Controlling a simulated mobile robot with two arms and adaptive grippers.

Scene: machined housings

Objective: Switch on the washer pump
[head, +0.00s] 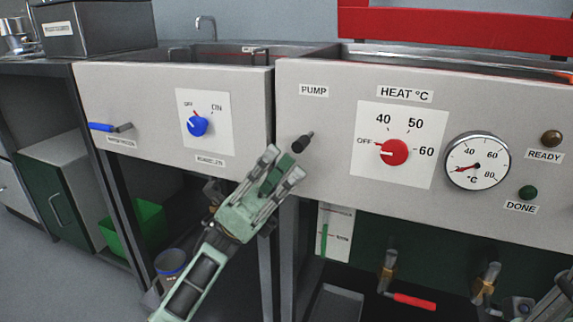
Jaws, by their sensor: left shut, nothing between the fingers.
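The pump switch (302,143) is a small dark lever under the PUMP label (314,90), at the left end of the right-hand grey panel. Its tip leans up and to the right. My left gripper (283,163), pale green, is shut and empty. Its fingertips are just below and left of the lever; I cannot tell whether they touch it. At the lower right edge, a grey jointed part (556,300) seems to be my right gripper, mostly cut off, so its jaws cannot be read.
A red heat knob (394,152) points to OFF, beside a round temperature gauge (477,162). The READY lamp (551,138) and green DONE lamp (528,192) look unlit. The left panel has a blue knob (197,126) and a blue-handled lever (102,127). Valves, one with a red handle (414,301), sit below.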

